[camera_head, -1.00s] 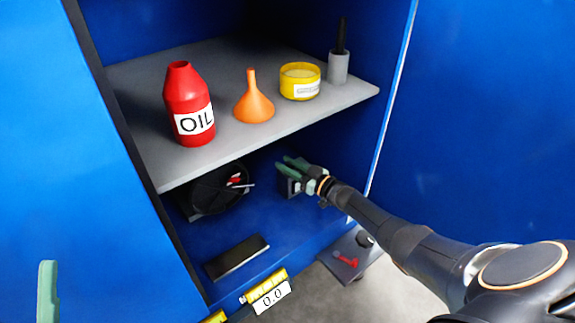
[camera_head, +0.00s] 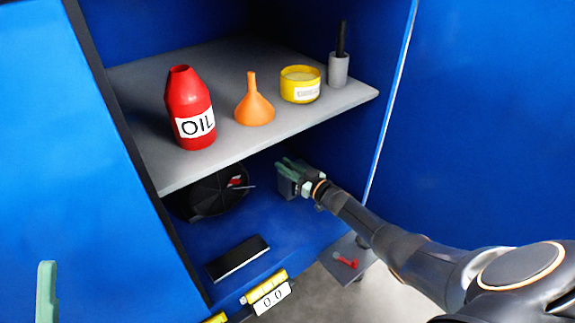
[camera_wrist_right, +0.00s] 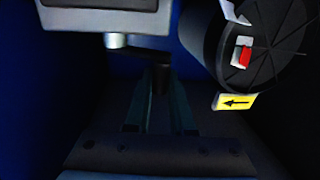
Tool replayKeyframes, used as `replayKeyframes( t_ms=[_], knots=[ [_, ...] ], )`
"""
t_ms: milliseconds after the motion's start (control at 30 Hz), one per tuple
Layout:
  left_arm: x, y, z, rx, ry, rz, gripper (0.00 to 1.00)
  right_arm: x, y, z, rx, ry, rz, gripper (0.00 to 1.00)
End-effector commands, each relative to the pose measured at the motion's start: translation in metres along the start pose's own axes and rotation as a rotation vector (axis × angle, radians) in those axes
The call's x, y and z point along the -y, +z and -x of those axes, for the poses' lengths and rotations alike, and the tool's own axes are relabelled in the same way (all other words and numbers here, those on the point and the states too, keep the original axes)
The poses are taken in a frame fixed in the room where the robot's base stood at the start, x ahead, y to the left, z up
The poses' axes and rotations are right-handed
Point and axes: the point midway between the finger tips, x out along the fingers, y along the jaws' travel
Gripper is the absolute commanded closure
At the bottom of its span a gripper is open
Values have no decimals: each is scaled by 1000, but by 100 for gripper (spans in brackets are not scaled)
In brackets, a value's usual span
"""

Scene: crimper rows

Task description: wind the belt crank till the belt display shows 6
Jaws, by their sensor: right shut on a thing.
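My right gripper (camera_head: 287,170) reaches into the lower compartment of the blue cabinet. In the right wrist view its two fingers (camera_wrist_right: 160,112) are shut on a dark upright crank handle (camera_wrist_right: 160,78). A metallic crank arm (camera_wrist_right: 135,52) runs from the handle to a pivot under a pale grey box (camera_wrist_right: 100,18). In the head view the crank is hidden at the gripper. A small white display (camera_head: 272,298) on the cabinet's front edge reads 0.0. Of my left gripper (camera_head: 47,290), one green finger shows at the lower left.
A black spoked drum (camera_head: 212,195) with a red part is left of the gripper; a yellow arrow label (camera_wrist_right: 235,102) sits by it. The grey shelf (camera_head: 260,140) above holds an oil bottle, funnel, yellow tub and grey cup. A dark slab (camera_head: 238,258) lies below.

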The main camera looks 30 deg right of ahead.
Motion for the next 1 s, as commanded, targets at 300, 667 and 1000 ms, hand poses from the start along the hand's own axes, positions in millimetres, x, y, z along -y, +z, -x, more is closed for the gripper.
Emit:
replayKeyframes(
  t_ms=[300, 667, 1000],
  knots=[
    [4, -7, -5, -6, -2, 9, 48, 5, 1, -14, -1, 254, -14, 100],
    [-2, 3, 3, -1, 5, -6, 48, 2, 2, -29, -1, 533, -15, 100],
    [-4, 5, 4, 1, 7, -6, 48, -1, 1, -36, 2, 676, -6, 100]
  ],
)
